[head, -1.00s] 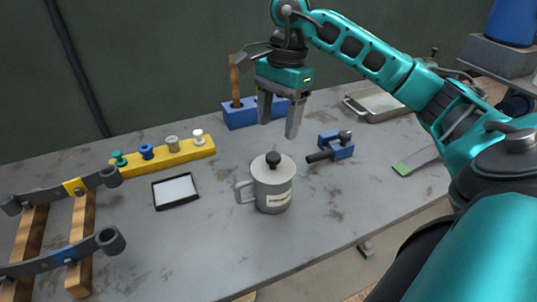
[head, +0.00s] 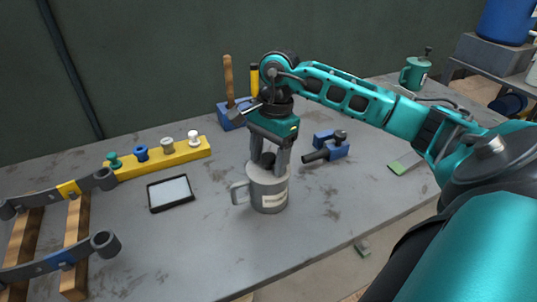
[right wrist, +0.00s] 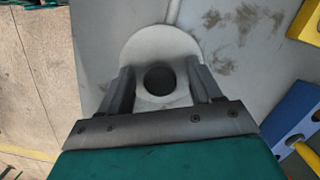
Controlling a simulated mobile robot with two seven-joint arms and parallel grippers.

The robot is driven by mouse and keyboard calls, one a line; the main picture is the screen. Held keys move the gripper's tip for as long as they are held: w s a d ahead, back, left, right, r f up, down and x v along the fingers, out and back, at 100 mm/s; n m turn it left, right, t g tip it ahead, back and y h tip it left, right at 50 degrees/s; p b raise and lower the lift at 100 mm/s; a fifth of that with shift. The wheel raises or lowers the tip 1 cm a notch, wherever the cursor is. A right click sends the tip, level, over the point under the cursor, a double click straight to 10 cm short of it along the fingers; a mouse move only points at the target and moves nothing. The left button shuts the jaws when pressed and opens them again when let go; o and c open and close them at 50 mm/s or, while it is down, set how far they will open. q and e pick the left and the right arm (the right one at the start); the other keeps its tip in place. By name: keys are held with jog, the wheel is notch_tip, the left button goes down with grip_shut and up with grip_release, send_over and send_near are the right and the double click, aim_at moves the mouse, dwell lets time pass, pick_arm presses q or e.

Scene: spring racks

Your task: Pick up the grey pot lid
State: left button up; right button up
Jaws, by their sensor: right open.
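The grey pot (head: 269,192) stands upright on the table in the head view, with its handle on the left and a pale label on its front. Its grey lid (head: 265,171) sits on top and has a black knob (head: 267,159). In the right wrist view the round lid (right wrist: 152,46) and the dark knob (right wrist: 159,79) are seen from above. My right gripper (head: 268,171) points down over the lid, open, with one finger on each side of the knob. In the right wrist view its fingers (right wrist: 161,86) stand apart from the knob. My left gripper is not in view.
A black-framed tablet-like tray (head: 171,193) lies left of the pot. A yellow rack with several coloured knobs (head: 160,158) is behind it. A blue clamp-like tool (head: 331,148) lies to the right. A blue block with upright handles (head: 232,115) stands behind. The table front is clear.

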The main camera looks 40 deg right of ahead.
jog(key=c, duration=1.1)
jog(key=shift+r, duration=0.1)
